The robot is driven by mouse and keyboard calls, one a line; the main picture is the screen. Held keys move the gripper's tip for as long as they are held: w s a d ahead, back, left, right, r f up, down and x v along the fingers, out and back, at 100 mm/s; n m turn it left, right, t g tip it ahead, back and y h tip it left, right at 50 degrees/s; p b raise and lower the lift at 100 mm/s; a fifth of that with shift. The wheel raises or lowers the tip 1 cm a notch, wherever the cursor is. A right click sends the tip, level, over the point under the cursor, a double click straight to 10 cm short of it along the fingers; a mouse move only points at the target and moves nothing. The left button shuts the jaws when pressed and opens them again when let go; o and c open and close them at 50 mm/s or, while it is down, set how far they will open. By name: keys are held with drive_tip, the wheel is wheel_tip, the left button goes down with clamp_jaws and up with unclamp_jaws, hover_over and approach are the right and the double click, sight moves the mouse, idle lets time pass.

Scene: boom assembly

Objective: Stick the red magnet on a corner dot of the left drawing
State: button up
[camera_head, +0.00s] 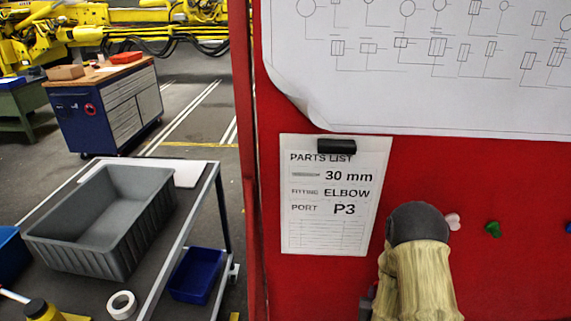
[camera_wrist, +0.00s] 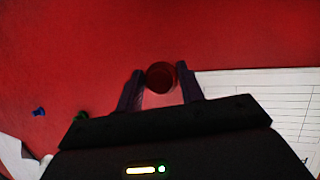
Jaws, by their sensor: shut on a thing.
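The drawing (camera_head: 420,75) is a large white sheet of symbols at the upper right of the red board in the head view. Its lower left corner curls away, and no corner dot can be made out. In the wrist view, my gripper (camera_wrist: 161,77) is shut on the red magnet (camera_wrist: 160,77), a dark red disc between the fingertips. The red board lies behind it; I cannot tell whether the magnet touches it. My arm hides the gripper and magnet in the head view. A white sheet edge (camera_wrist: 14,155) shows at the wrist view's lower left.
A parts list (camera_head: 330,235) hangs left of my arm under a black magnet (camera_head: 337,146). Pale pink (camera_head: 453,221), green (camera_head: 492,229) and blue (camera_head: 568,228) magnets sit to the right of my arm. A cart with a grey bin (camera_head: 85,250) stands at left.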

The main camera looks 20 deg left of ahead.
drive_tip(key=w+a+r+m+t+y+p, duration=0.1)
drive_tip(key=a+r+m+t+y, duration=0.1)
drive_tip(key=a+r+m, duration=0.55)
drive_tip(key=w+a+r+m+t+y, duration=0.15)
drive_tip(key=r+m, duration=0.25)
drive_tip(key=r, duration=0.6)
drive_tip(key=a+r+m+t+y+p, duration=0.1)
drive_tip(key=a+r+m+t+y, duration=0.1)
drive_tip(key=a+r+m, duration=0.45)
drive_tip(key=s+a+r+m+y, duration=0.1)
drive_tip(key=s+a+r+y, duration=0.1)
drive_tip(key=r, duration=0.6)
drive_tip(key=s+a+r+y+p, duration=0.1)
drive_tip(key=s+a+r+y, duration=0.1)
drive_tip(key=s+a+r, duration=0.3)
drive_tip(key=s+a+r+m+y+p, duration=0.1)
drive_tip(key=s+a+r+y, duration=0.1)
drive_tip(key=r, duration=1)
drive_tip(key=shift+s+a+m+g+y, duration=0.35)
drive_tip(key=shift+s+a+g, duration=0.1)
drive_tip(key=shift+s+a, duration=0.25)
drive_tip(key=shift+w, duration=0.15)
drive_tip(key=shift+w, duration=0.1)
